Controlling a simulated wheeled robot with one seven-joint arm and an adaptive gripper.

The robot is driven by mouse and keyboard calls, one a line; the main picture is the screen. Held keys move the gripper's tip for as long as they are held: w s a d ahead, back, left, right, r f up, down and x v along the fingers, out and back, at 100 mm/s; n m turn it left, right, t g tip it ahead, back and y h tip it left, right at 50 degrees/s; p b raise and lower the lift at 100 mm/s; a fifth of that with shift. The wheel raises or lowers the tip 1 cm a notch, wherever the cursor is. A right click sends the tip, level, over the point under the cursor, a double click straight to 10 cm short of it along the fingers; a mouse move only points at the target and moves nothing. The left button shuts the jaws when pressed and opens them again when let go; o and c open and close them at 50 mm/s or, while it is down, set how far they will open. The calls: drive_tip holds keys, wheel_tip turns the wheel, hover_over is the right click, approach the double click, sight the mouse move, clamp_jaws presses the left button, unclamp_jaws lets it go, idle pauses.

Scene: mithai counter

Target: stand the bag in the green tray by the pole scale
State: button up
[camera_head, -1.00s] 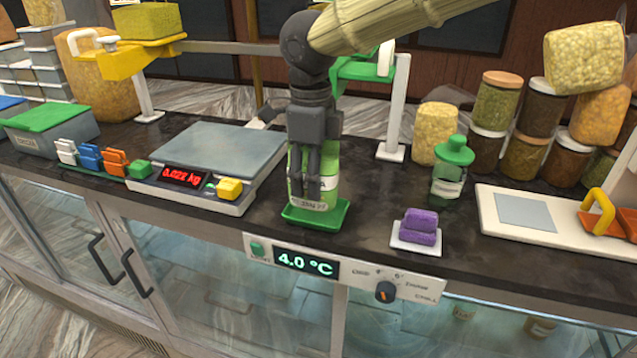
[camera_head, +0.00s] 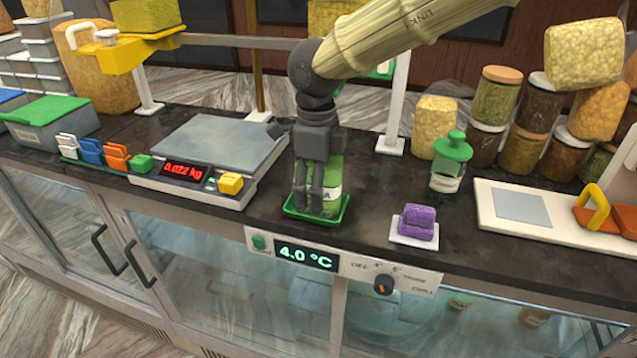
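A green bag (camera_head: 332,172) with a pale label stands roughly upright in a small green tray (camera_head: 340,219) at the counter's front edge. My gripper (camera_head: 316,207) points down over the bag, its dark fingers low against it and hiding much of its front. The fingers look closed on the bag, though their inner faces are hidden. The bag's base is at tray level; contact with the floor is hard to see. The pole scale, with a yellow beam end (camera_head: 120,58) and a white post (camera_head: 397,105), stands behind.
A flat scale (camera_head: 215,145) reading 0.022 kg is close on the left. A green-lidded jar (camera_head: 449,165) and a purple block (camera_head: 417,222) are on the right. Stacked jars and a white board (camera_head: 500,215) lie farther right. Dark counter is bare between tray and purple block.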

idle(0.3)
wheel_tip(320, 180, up, 12)
drive_tip(key=b, duration=0.3)
drive_tip(key=shift+r, duration=0.15)
